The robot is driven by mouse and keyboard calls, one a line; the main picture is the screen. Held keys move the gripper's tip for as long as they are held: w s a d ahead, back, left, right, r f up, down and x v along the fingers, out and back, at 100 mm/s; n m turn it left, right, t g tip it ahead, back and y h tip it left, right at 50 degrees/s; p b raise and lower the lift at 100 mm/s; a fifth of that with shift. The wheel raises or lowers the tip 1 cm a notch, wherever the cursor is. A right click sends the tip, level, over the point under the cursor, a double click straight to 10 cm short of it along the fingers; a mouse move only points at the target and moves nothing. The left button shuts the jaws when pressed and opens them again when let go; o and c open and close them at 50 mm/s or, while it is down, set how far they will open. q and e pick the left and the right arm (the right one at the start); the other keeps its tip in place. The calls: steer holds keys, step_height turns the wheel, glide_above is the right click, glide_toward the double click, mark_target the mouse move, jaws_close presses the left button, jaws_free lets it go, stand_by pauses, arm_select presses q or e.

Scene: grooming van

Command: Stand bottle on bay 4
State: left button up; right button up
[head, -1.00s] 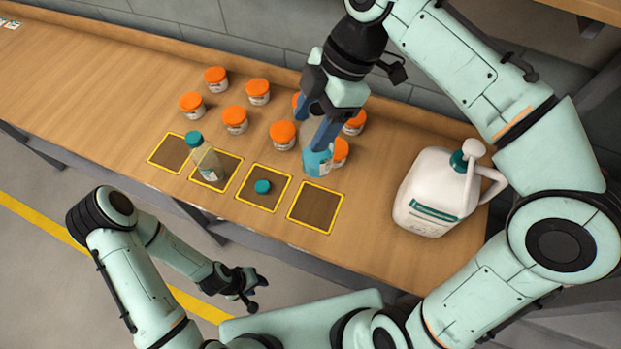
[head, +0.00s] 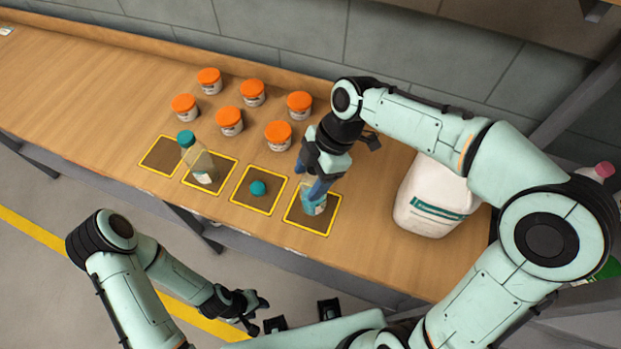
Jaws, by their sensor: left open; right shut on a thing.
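Four yellow-outlined dark bays lie in a row along the bench front; the rightmost bay (head: 326,228) is beneath my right gripper. My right gripper (head: 316,188) points down and is shut on a small clear bottle with teal in it (head: 315,207). The bottle looks upright, at or just above the rightmost bay; whether it touches is unclear. Its top is hidden by the fingers. Another clear bottle with a teal cap (head: 198,165) stands on the second bay from the left. A teal cap (head: 258,188) lies on the third. My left gripper (head: 257,314) is open and empty, off the bench front.
Several orange-lidded jars (head: 229,121) stand behind the bays. The leftmost bay (head: 160,156) is empty. The bench's left part is clear.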

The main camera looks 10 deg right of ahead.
arm_select(q)
steer(key=shift+s+f, duration=0.1)
steer(key=shift+f, duration=0.05)
arm_select(e)
steer(key=shift+f, duration=0.7)
steer(key=shift+f, duration=0.2)
steer(key=o, duration=1.4)
arm_select(q)
steer(key=shift+s+f, duration=0.1)
arm_select(e)
steer(key=shift+o, duration=0.2)
steer(key=shift+r, duration=0.4)
arm_select(q)
steer(key=shift+w+r+p, duration=0.7)
steer(key=shift+w+r, duration=0.2)
steer(key=shift+r, duration=0.25)
arm_select(e)
steer(key=v, duration=1.1)
steer(key=shift+r, duration=0.3)
steer(key=shift+d, duration=0.1)
